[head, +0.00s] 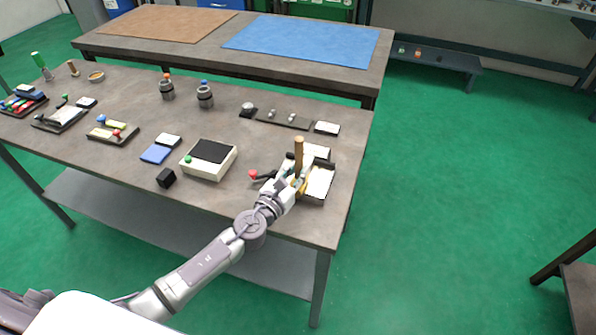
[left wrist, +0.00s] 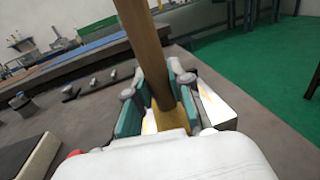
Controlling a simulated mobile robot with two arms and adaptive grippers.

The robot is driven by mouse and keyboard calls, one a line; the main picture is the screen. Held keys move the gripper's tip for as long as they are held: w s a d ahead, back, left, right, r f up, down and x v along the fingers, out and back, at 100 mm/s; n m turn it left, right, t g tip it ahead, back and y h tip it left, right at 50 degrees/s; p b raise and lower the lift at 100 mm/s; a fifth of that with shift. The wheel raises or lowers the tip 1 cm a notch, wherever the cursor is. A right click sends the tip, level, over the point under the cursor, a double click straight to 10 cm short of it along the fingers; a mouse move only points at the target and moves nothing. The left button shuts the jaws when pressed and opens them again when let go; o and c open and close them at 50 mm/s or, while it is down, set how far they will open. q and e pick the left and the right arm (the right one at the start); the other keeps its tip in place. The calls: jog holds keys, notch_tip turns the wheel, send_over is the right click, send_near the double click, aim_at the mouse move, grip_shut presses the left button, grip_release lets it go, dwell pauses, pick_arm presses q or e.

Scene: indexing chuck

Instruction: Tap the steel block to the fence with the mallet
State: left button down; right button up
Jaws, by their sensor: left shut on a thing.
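My left gripper (head: 296,180) is shut on the upright wooden handle of the mallet (head: 299,152), over a dark fixture at the table's front right. In the left wrist view the handle (left wrist: 149,55) stands between the teal finger pads of the gripper (left wrist: 155,112). The mallet's head is not clear in either view. A pale, bright block (head: 320,181), possibly the steel block, lies just right of the gripper. It also seems to show in the left wrist view (left wrist: 217,108). The fence cannot be picked out. My right gripper is not in view.
A red-knobbed lever (head: 253,174) is left of the gripper. A white box with a dark top (head: 210,154) and a black cube (head: 166,178) stand further left. A dark rail (head: 285,119) lies behind. The table's right edge is close to the fixture.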

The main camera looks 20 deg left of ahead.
pick_arm(q)
jog(key=shift+w+r, duration=0.1)
jog(key=shift+w, duration=0.35)
jog(key=shift+s, duration=0.1)
jog(key=shift+s, duration=0.1)
jog(key=shift+s, duration=0.4)
jog(key=shift+w, duration=0.15)
jog(key=shift+w, duration=0.5)
jog(key=shift+s, duration=0.7)
jog(key=shift+w, duration=0.15)
